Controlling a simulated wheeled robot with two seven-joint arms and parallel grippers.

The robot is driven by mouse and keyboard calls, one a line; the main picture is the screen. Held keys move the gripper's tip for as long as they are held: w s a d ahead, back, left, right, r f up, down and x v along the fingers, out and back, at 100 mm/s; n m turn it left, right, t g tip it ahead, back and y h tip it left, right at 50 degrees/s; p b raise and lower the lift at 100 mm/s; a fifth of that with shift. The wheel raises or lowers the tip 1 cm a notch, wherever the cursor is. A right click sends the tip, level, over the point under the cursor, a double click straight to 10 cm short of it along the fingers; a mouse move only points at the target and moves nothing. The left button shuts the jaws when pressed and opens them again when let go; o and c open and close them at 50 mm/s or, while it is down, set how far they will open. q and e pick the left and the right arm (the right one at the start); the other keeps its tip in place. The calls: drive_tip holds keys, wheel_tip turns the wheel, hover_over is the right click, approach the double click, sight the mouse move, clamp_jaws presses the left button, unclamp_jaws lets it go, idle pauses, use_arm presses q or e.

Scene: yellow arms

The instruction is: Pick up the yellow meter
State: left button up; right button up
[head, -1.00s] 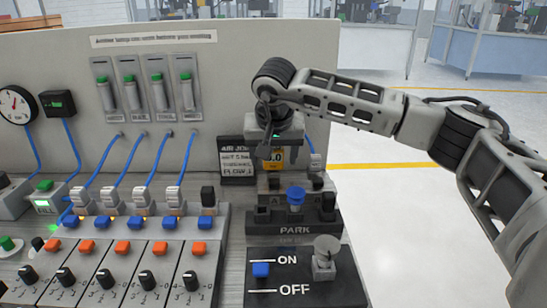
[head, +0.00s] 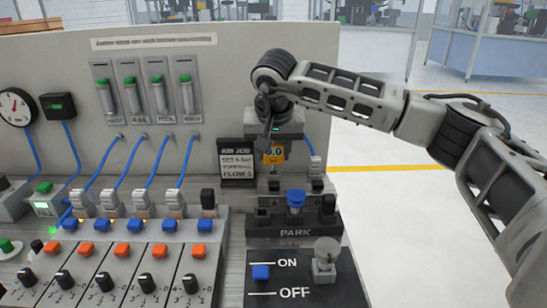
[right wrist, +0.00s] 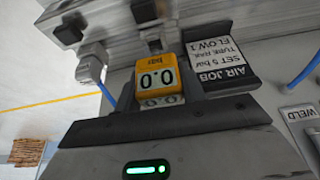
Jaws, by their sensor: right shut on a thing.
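The yellow meter (head: 274,155) is a small box with a 0.0 display, seen just above the dark PARK block (head: 293,231) in the head view. My right gripper (head: 274,144) comes down over it from above and is shut on it. In the right wrist view, the meter (right wrist: 157,78) shows upside down, with its display towards the camera, at the front of the gripper's dark body. Whether its underside touches the block is hard to tell. My left gripper is not in view.
An AIR JOB sign (head: 237,161) stands close left of the meter. Blue hoses (head: 187,160) run down the panel to several fittings. In front are an ON/OFF plate (head: 340,285) and a blue knob (head: 295,196). Open floor lies to the right.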

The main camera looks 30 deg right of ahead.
drive_tip(key=s+a+r+b, duration=0.1)
drive_tip(key=s+a+r, duration=0.7)
drive_tip(key=s+r, duration=0.3)
drive_tip(key=shift+s+a, duration=0.15)
drive_tip(key=shift+s, duration=0.05)
idle(0.5)
